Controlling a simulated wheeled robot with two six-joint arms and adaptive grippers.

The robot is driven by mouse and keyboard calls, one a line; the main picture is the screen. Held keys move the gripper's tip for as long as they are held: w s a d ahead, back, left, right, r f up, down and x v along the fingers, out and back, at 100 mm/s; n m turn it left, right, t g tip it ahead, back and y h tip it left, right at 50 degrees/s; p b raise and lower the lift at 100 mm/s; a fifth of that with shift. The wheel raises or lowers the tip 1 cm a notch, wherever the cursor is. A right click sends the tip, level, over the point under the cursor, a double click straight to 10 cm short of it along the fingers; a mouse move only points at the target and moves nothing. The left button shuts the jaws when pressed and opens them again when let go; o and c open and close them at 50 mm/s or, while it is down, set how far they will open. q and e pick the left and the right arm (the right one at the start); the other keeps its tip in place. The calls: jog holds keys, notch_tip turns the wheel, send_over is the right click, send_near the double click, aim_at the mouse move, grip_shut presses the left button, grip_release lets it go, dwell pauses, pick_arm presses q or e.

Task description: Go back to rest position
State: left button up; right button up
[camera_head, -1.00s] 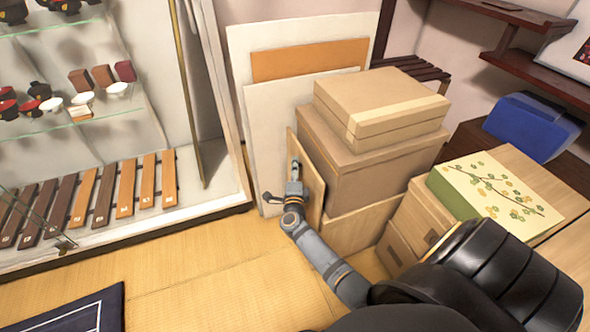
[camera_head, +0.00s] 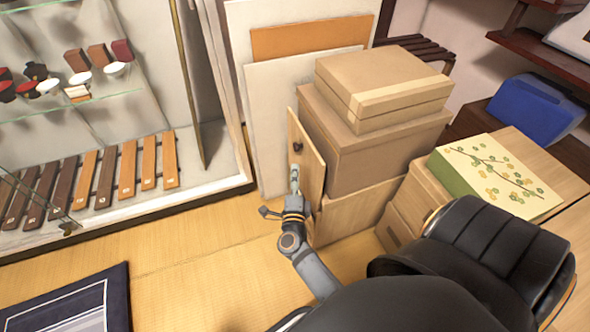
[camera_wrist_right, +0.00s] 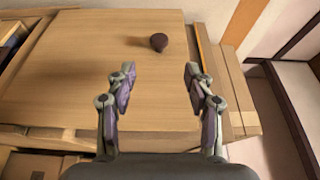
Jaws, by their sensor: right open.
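My right gripper (camera_head: 294,182) is in front of the open wooden door (camera_head: 312,178) of a low cabinet (camera_head: 355,215). The door stands ajar, with a small dark round knob (camera_head: 297,147) on its face. In the right wrist view my right gripper (camera_wrist_right: 159,82) is open, with nothing between its two fingers. The knob (camera_wrist_right: 159,42) shows beyond the fingertips, apart from them, on the light wooden door panel (camera_wrist_right: 90,70). My left gripper is in neither view.
Two stacked cardboard boxes (camera_head: 375,150) stand on the cabinet. A green floral box (camera_head: 495,175) and a blue case (camera_head: 537,108) are to the right. A glass display case (camera_head: 140,222) stands left. Tatami floor (camera_head: 190,270) is clear in front, with a dark mat (camera_head: 118,300) lower left.

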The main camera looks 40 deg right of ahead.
jog(key=s+a+f+n+g+y, duration=0.4)
jog(key=a+f+n+y, duration=0.85)
jog(key=n, duration=0.65)
jog(key=s+d+f+n+g+h, duration=0.1)
jog(key=s+d+f+n+g, duration=0.25)
jog(key=s, duration=0.45)
jog(key=s+d+f+n+g+h, duration=0.1)
jog(key=s+d+f+n+g, duration=0.15)
jog(key=s+f+g, duration=0.4)
pick_arm(q)
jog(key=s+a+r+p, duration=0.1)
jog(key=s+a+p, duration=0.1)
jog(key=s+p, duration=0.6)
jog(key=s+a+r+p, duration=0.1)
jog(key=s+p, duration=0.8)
jog(key=p, duration=0.7)
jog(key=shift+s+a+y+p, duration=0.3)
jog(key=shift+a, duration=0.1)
pick_arm(e)
jog(key=s+d+r, duration=0.2)
jog(key=s, duration=0.8)
jog(key=s+d+r, duration=0.2)
jog(key=s, duration=0.7)
jog(key=shift+s+r+n+t+h, duration=0.15)
jog(key=shift+s+n+t+h, duration=0.15)
jog(key=shift+s+h, duration=0.1)
